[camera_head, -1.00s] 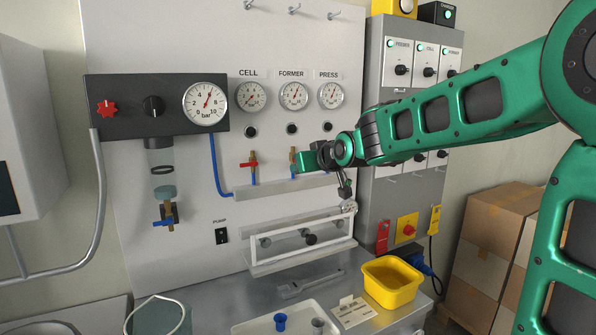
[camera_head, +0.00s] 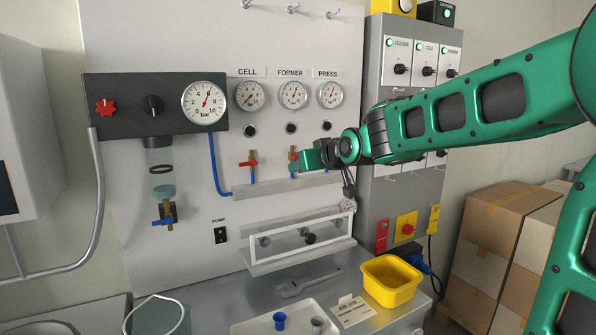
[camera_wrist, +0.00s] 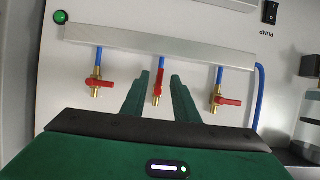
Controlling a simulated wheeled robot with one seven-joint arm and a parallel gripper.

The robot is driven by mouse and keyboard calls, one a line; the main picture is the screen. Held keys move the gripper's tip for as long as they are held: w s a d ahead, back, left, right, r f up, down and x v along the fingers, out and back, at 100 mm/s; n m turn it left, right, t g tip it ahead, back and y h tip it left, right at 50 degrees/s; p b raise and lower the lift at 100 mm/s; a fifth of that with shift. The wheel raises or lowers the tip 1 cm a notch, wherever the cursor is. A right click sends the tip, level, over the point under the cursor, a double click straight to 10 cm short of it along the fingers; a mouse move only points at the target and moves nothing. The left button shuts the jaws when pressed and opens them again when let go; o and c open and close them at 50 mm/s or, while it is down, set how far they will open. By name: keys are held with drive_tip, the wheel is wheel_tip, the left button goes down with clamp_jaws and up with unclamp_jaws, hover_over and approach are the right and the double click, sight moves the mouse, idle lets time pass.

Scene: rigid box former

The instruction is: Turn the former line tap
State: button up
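The former line tap (camera_wrist: 159,88) is the middle of three taps in the wrist view. Its red handle lies in line with its blue pipe. My gripper (camera_wrist: 159,80) is open, with one green finger on each side of this handle and a visible gap on both sides. In the head view my gripper (camera_head: 304,160) is at the former tap (camera_head: 293,158), under the FORMER gauge (camera_head: 293,95), and partly hides it. The cell tap (camera_head: 248,163) has its red handle crosswise; it is at right in the wrist view (camera_wrist: 222,101).
The press tap (camera_wrist: 96,83) stands close at left in the wrist view, handle crosswise. A grey manifold bar (camera_head: 270,190) carries the taps. A fixture rail (camera_head: 290,262), a yellow bin (camera_head: 390,281) and a switch cabinet (camera_head: 375,70) are near my arm.

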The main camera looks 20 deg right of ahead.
drive_tip(key=v, duration=0.8)
drive_tip(key=shift+s, duration=0.25)
drive_tip(key=shift+d+f, duration=0.1)
drive_tip(key=shift+f, duration=0.05)
